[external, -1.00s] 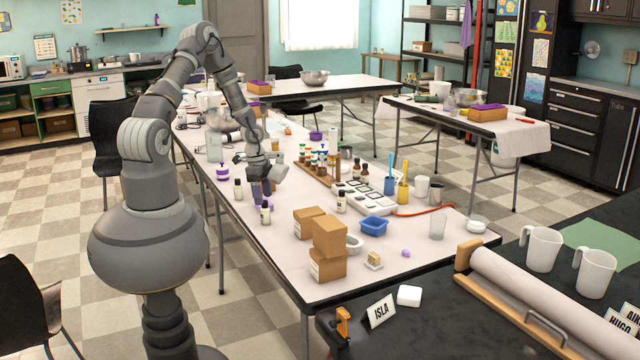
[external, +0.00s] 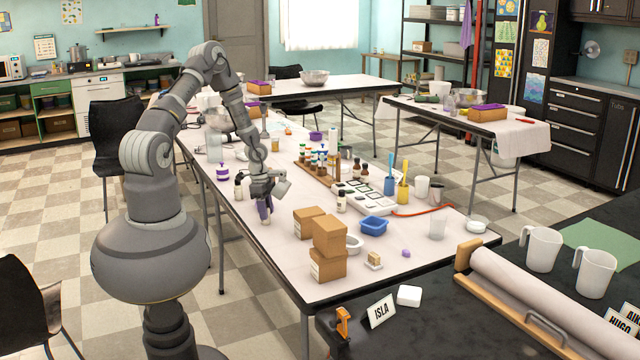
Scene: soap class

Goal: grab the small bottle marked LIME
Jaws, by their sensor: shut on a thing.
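My gripper (external: 264,209) points down over the near left part of the long white table (external: 270,262). The fingers hide most of this bottle, and only a pale lower part shows. Its label cannot be read, so I cannot tell whether it says LIME. I cannot tell whether it touches the table. Another small dark-capped bottle (external: 239,187) stands upright to the left of the gripper, near the table edge.
Cardboard boxes (external: 328,248) stand in front and to the right, beside a blue tray (external: 374,224). A small bottle (external: 341,202) and a wooden rack with several bottles (external: 314,166) stand right. A purple-topped bottle (external: 222,173) is behind left. Table space in front is clear.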

